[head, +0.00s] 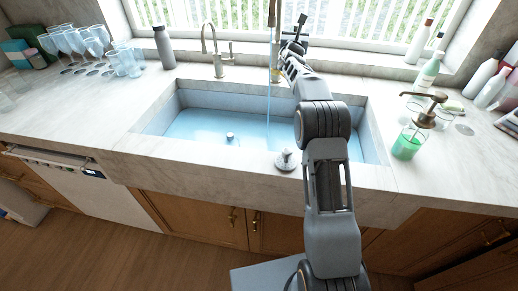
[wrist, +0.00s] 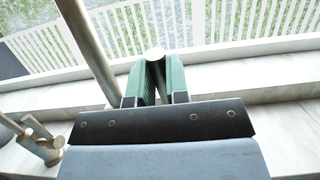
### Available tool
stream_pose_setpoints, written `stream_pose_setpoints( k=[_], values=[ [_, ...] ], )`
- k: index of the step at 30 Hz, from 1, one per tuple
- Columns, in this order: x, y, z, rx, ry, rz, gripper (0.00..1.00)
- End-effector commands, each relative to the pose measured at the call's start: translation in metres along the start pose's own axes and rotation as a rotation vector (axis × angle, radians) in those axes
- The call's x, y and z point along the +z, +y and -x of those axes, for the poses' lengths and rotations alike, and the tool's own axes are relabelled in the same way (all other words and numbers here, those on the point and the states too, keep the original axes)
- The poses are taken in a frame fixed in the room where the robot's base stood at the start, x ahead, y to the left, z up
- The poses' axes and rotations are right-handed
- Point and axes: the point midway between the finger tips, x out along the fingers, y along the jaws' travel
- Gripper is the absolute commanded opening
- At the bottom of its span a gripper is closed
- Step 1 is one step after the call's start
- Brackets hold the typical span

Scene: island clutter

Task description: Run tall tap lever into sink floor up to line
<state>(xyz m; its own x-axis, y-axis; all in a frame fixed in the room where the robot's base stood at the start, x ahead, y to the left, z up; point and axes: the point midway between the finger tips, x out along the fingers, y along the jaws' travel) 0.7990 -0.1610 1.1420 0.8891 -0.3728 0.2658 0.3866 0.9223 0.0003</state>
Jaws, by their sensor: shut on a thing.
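The sink (head: 200,88) is set in the pale counter, with bluish water (head: 205,124) lying over its floor. A round drain piece (head: 230,136) stands in the water. The tall tap (head: 272,18) rises at the back, and a thin water stream (head: 268,85) falls beside my arm. In the wrist view, the tap's pipe (wrist: 88,45) slants at the left. My gripper (head: 297,30) is at the tap; in the wrist view its green fingers (wrist: 160,75) are shut on the tap lever (wrist: 155,54), whose pale round end shows. My arm hides part of the sink. I cannot make out a line.
A smaller curved tap (head: 212,50) and a grey bottle (head: 163,47) stand behind the sink. Glasses (head: 75,42) crowd the left counter. A green soap dispenser (head: 408,143) and several bottles stand at the right. A metal knob (head: 287,160) sits on the front rim.

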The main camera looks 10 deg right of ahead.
Motion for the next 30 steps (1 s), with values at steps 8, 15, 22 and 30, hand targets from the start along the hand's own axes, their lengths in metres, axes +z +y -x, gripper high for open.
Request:
stream_pose_setpoints(
  k=[8, 15, 22, 30],
  values=[
    [0.004, 0.000, -0.006, 0.000, 0.052, 0.001, 0.00],
    [0.003, 0.000, -0.009, 0.000, 0.099, 0.000, 0.00],
    [0.003, 0.000, -0.013, 0.000, 0.138, 0.001, 0.00],
    [0.001, 0.000, -0.015, 0.000, 0.169, 0.000, 0.00]
  ],
)
